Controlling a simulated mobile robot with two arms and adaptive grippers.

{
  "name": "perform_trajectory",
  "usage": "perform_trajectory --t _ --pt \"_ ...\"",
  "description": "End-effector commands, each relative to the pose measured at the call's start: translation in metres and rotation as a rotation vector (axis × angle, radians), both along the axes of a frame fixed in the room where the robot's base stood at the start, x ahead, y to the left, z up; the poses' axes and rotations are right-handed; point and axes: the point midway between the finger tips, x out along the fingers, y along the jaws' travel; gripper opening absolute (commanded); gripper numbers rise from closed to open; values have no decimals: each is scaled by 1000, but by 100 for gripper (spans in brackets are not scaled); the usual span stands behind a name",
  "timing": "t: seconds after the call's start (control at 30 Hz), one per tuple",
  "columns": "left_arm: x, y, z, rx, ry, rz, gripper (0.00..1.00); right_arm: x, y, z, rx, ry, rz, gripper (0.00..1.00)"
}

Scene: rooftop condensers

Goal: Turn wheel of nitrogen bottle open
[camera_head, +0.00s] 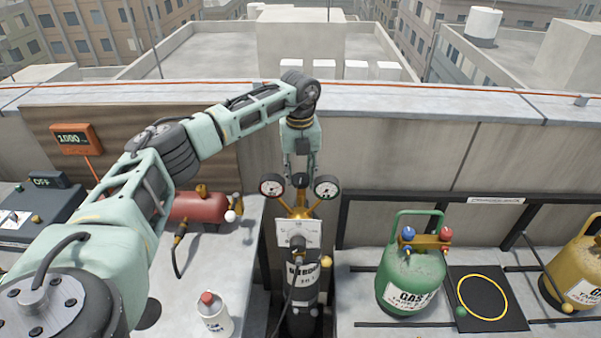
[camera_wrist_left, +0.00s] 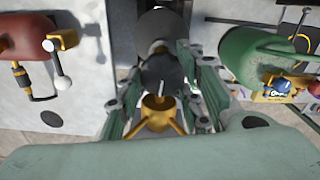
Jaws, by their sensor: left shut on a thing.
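The nitrogen bottle (camera_head: 303,300) is a dark cylinder with a label, upright in a narrow gap between two grey surfaces. A brass valve (camera_head: 297,212) with two round gauges, left (camera_head: 271,187) and right (camera_head: 327,187), tops it. The small dark wheel (camera_head: 300,180) is between the gauges. My left gripper (camera_head: 300,168) reaches down from above and is shut on the wheel; its fingers hide part of it. In the left wrist view the fingers (camera_wrist_left: 163,100) stand on both sides of the brass fitting (camera_wrist_left: 160,108). My right gripper is not in view.
A red tank (camera_head: 195,206) and a white bottle (camera_head: 212,314) stand left of the nitrogen bottle. A green gas cylinder (camera_head: 411,278) stands to the right, beside a black mat (camera_head: 478,318) with a yellow ring. A yellow cylinder (camera_head: 578,265) is at the far right. A parapet runs behind.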

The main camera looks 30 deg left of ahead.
Motion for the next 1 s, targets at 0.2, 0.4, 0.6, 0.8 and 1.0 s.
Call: perform_trajectory --t 0.2,0.4,0.6,0.8,1.0 --pt "3 4 6 6 -14 80 8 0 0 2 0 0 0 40" --pt "2 4 5 6 -12 106 8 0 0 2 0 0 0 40" --pt "2 4 5 6 -12 110 8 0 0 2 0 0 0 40" --pt "2 5 5 7 -12 110 37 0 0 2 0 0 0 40" --pt "1 3 3 5 -6 107 50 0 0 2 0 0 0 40"
